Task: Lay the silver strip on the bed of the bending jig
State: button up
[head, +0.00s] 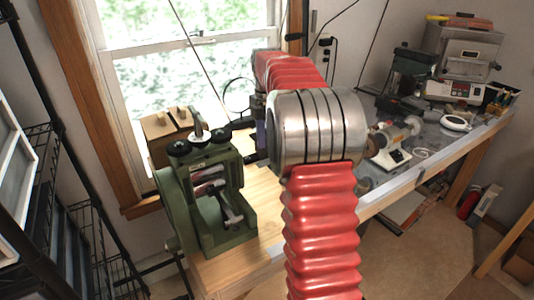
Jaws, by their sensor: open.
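My gripper (243,141) is partly hidden by my own arm. Its two dark fingers point left and are apart, just right of the green machine's top. I see no strip between them. A wooden block (158,130) with short upright pegs stands behind the green machine, near the window. It may be the bending jig, but its lower part is hidden and I cannot tell for certain. I cannot make out the silver strip anywhere; my arm covers much of the bench's middle.
A green rolling-mill-like machine (240,217) with black knobs stands at the near left of the wooden bench (215,275). A small motor tool (392,157) and a grey kiln-like box (462,60) stand to the right. Black wire shelving (90,240) is at left.

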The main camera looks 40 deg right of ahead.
notch_tip(320, 180, up, 10)
jog(key=shift+f, duration=0.15)
jog(key=shift+s, duration=0.1)
dwell(0.7)
